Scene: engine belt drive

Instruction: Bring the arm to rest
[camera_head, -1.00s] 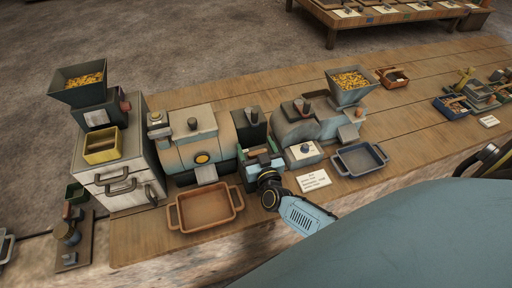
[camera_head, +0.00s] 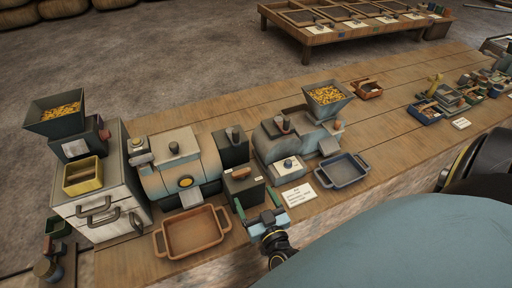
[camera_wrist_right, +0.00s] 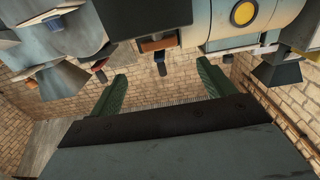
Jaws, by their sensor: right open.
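My right gripper (camera_head: 258,208) is open, low in the middle of the head view, near the table's front edge. Its tips point at a dark box (camera_head: 243,187) with a reddish-brown lever on top. In the right wrist view the two green fingers of the gripper (camera_wrist_right: 162,85) are spread apart with nothing between them. I cannot tell from the head view whether a finger touches the box. The forearm behind the gripper is mostly hidden by my own body. My left gripper is in neither view.
A brown tray (camera_head: 192,231) lies left of the gripper, a blue-grey tray (camera_head: 342,170) to the right. Machines with a rounded left housing (camera_head: 172,165) and a right hopper (camera_head: 327,97) stand behind. A white card (camera_head: 300,194) lies close by. Bare planks (camera_head: 400,150) lie farther right.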

